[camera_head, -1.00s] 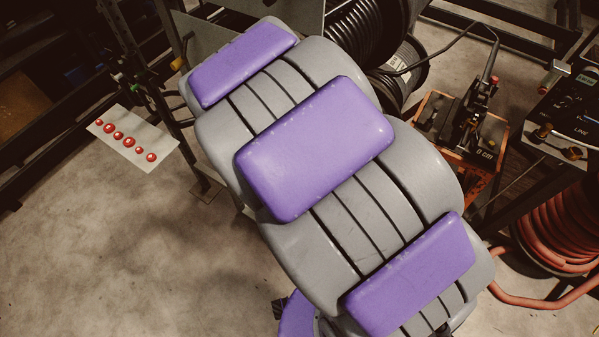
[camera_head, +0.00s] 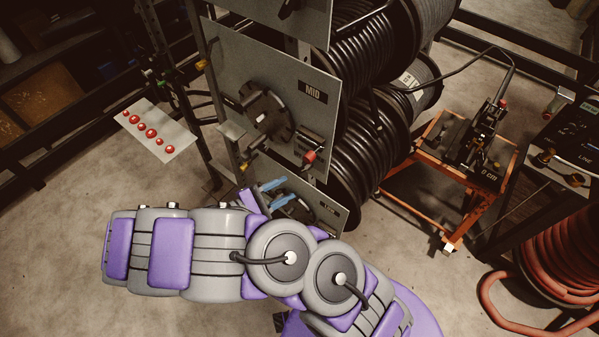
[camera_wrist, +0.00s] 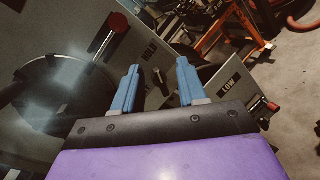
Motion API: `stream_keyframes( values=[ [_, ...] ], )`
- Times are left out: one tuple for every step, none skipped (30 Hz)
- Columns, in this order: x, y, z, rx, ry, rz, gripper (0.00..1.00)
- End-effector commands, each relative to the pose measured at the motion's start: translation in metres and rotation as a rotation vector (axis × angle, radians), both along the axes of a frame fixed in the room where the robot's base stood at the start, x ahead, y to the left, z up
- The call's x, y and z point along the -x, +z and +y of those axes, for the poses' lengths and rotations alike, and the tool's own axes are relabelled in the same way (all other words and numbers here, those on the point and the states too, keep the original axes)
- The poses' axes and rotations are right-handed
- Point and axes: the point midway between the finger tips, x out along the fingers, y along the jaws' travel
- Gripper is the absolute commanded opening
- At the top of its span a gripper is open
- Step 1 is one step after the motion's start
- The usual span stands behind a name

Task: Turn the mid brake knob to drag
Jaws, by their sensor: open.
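The grey MID panel (camera_head: 225,75) stands in the middle of the head view. It carries a dark round disc (camera_head: 268,117) and a red-tipped lever (camera_head: 309,157) below its MID label (camera_head: 313,91). My gripper (camera_head: 274,192), with blue fingers, is below the disc and in front of the lower panel. In the wrist view my gripper (camera_wrist: 155,80) is open and empty. A small black knob (camera_wrist: 160,79) shows between its fingers, beside the MID label (camera_wrist: 149,51), apart from both fingers. I cannot tell where the knob points.
Black hose reels (camera_head: 365,165) stand behind the panels. The LOW panel (camera_wrist: 228,87) is right of my fingers in the wrist view. Another red-tipped lever (camera_wrist: 117,23) juts out at upper left. An orange stand (camera_head: 465,205) is at right.

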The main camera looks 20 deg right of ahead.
Motion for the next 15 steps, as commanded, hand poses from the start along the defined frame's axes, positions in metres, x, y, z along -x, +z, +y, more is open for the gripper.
stream_keyframes(
  values=[
    [0.000,-0.012,0.013,0.029,0.062,0.021,0.41],
    [0.000,-0.018,0.020,0.041,0.092,0.029,0.41],
    [0.001,-0.027,0.027,0.056,0.133,0.043,0.41],
    [0.001,-0.033,0.033,0.067,0.161,0.051,0.41],
    [0.002,-0.038,0.037,0.074,0.186,0.058,0.41],
    [0.003,-0.045,0.044,0.083,0.217,0.067,0.41],
    [0.004,-0.049,0.047,0.089,0.237,0.072,0.41],
    [0.004,-0.053,0.050,0.094,0.255,0.078,0.41],
    [0.006,-0.058,0.054,0.099,0.272,0.084,0.41],
    [0.006,-0.060,0.056,0.101,0.282,0.086,0.41],
    [0.007,-0.062,0.058,0.103,0.290,0.089,0.41],
    [0.007,-0.064,0.060,0.106,0.299,0.089,0.41],
    [0.006,-0.064,0.060,0.107,0.302,0.091,0.41],
    [0.006,-0.065,0.060,0.108,0.304,0.091,0.41],
    [0.004,-0.065,0.059,0.109,0.305,0.091,0.41]
  ],
)
